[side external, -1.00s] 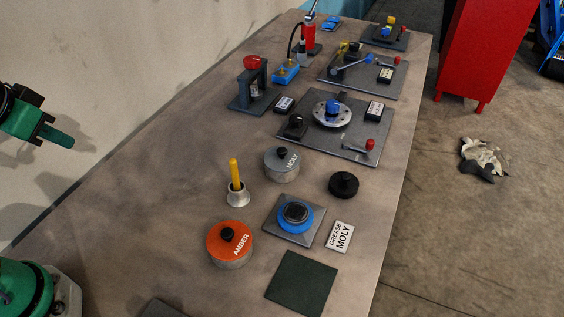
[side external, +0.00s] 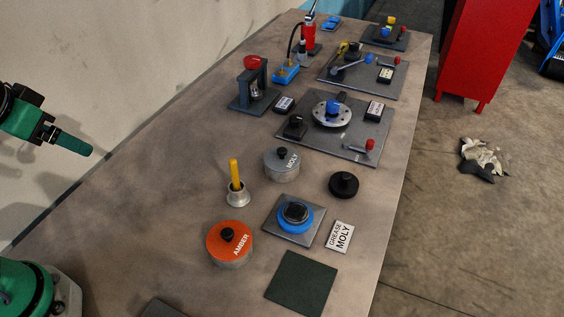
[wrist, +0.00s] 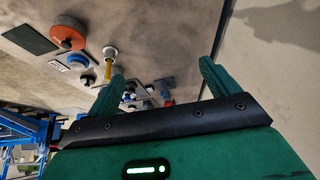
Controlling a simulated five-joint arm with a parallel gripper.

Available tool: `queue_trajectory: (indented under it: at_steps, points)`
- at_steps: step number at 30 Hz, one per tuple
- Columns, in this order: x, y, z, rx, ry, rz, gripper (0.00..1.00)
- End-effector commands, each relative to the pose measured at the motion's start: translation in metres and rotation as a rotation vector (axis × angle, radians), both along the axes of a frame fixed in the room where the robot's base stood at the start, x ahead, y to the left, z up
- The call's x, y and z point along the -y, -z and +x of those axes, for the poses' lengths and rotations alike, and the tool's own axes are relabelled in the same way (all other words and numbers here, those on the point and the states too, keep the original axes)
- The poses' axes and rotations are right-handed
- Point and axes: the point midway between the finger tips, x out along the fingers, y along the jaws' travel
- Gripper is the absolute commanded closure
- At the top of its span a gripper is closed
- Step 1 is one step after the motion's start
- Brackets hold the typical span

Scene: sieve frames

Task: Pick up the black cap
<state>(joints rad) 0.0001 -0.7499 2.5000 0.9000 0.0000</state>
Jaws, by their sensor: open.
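A round black cap (side external: 343,185) with a raised knob lies on the bench near its right edge in the side view, right of the grey MOLY tin (side external: 281,164). My gripper (side external: 84,148) is at the far left of the side view, above the bench and well away from the cap. In the wrist view my gripper (wrist: 161,68) has its two green fingers wide apart with nothing held.
An orange AMBER tin (side external: 229,243), a yellow-handled brush in a metal cup (side external: 237,190), a GREASE MOLY card (side external: 339,236) and a dark green mat (side external: 301,283) surround the plate. Fixture plates fill the far bench. The left side of the bench is clear.

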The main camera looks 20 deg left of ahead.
Motion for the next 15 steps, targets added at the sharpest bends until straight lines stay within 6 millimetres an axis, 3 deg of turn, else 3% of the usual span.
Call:
queue_trajectory:
  at_steps: [9,15]
  points:
    - [0.0,-0.001,0.001,0.0,0.0,-0.001,0.13]
    - [0.004,-0.009,0.012,-0.009,0.0,-0.01,0.13]
